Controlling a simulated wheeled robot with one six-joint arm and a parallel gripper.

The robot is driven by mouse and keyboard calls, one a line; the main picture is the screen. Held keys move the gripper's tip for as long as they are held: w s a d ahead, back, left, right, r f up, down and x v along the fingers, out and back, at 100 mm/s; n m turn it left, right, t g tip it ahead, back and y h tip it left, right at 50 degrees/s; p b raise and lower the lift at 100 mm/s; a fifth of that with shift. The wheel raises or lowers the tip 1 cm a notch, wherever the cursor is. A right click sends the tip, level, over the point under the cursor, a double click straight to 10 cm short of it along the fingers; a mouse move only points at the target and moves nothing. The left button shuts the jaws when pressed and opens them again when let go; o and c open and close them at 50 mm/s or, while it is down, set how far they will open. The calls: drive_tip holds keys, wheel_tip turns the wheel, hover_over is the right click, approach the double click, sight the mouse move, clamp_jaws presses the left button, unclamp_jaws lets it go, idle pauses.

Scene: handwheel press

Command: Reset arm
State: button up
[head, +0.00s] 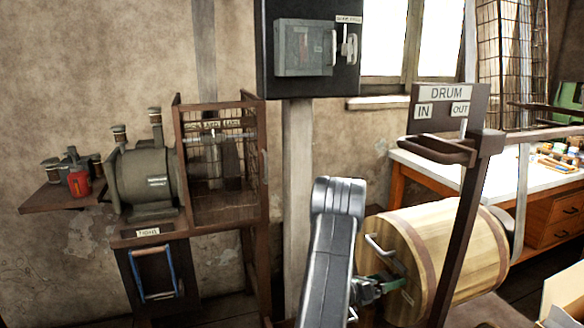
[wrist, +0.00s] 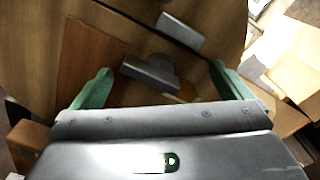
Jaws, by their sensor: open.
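My gripper (head: 385,287) is at the near end of the wooden drum (head: 455,250), low in the head view, with my dark arm in front of it. In the wrist view my gripper (wrist: 163,82) has its two green fingers wide apart. A grey block-like part (wrist: 150,72) lies between the fingers against the brown wood; I cannot tell whether they touch it. A second grey bar (wrist: 181,30) sits further up on the wood. A pale handle (head: 380,245) is on the drum's end, above my gripper in the head view.
A brown post with a lever and a DRUM IN OUT sign (head: 447,104) stands in front of the drum. A caged machine (head: 222,165) and motor (head: 145,180) stand left. A switch box (head: 304,48) hangs above. A white-topped workbench (head: 485,180) is behind right.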

drive_tip(key=v, duration=1)
drive_tip(key=shift+a, duration=0.35)
drive_tip(key=shift+s+f, duration=0.1)
drive_tip(key=shift+s, duration=0.1)
